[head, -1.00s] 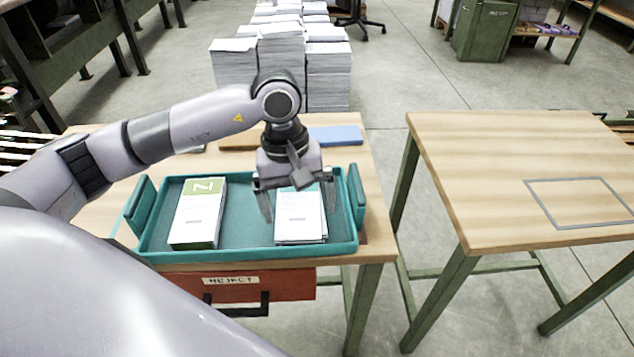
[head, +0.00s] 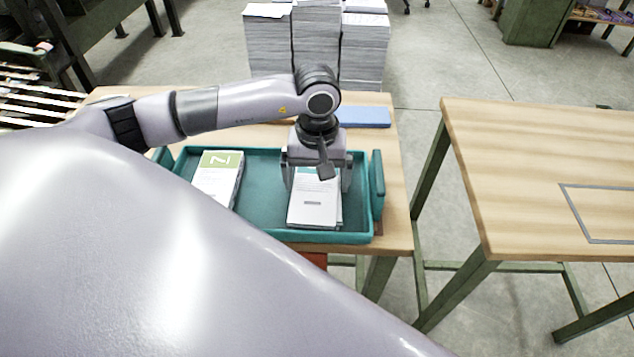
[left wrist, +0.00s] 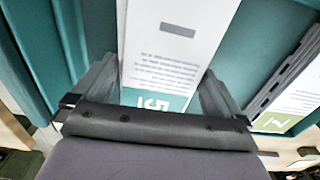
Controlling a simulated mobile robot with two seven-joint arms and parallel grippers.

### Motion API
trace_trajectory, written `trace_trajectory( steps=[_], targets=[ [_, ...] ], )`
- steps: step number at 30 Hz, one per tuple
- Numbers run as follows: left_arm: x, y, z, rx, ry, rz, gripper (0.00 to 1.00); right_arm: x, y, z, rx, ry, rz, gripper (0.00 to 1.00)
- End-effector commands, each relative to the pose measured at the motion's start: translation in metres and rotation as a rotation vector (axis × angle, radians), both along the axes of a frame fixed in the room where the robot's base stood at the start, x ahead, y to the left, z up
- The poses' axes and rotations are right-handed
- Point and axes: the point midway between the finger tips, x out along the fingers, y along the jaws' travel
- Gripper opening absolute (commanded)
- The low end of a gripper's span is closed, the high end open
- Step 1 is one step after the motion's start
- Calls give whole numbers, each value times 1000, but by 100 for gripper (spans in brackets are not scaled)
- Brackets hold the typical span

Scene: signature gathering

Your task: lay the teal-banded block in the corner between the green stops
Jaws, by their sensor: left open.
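The teal-banded block (head: 313,211) is a white printed block lying in the teal tray (head: 262,232), in its right part. Its teal end band, with figures on it, shows in the left wrist view (left wrist: 158,100). In the head view my gripper mostly covers that end. My left gripper (head: 318,183) is open, pointing down at the far end of the block, one finger on each side. In the left wrist view the block lies between the fingers; I cannot tell whether they touch it. My right gripper is not in view. I cannot make out the green stops.
A green-banded white block (head: 217,180) lies at the tray's left. A blue flat item (head: 362,117) lies behind the tray. A second table (head: 520,165) at right bears a grey outline (head: 590,241); its visible top is otherwise clear. A floor gap separates the tables.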

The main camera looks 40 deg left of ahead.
Motion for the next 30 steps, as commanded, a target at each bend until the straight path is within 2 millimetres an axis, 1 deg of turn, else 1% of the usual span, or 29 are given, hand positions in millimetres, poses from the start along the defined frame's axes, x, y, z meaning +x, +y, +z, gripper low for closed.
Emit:
trace_trajectory(
  steps=[4,5,6,9,10,11,17,20,23,26,29,30],
  targets=[
    [0,0,0,0,0,0,100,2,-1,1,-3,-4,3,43],
    [0,0,0,0,0,0,94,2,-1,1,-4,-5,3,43],
    [0,0,0,0,0,0,80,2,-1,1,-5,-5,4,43],
    [0,0,0,0,0,1,50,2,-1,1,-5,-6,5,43],
    [0,0,1,-1,-2,1,50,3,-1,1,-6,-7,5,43],
    [0,0,1,-1,-2,1,44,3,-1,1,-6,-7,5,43],
    [1,0,2,-1,-2,1,44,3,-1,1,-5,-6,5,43],
    [1,0,6,-2,-2,1,44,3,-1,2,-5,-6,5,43],
    [1,0,15,-1,-3,2,44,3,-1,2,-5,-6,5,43],
    [1,0,30,-1,-6,2,44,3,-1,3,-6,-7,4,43],
    [2,0,52,-1,-7,1,44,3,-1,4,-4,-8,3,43],
    [2,0,63,0,-9,1,44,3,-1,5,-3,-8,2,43]
  ],
)
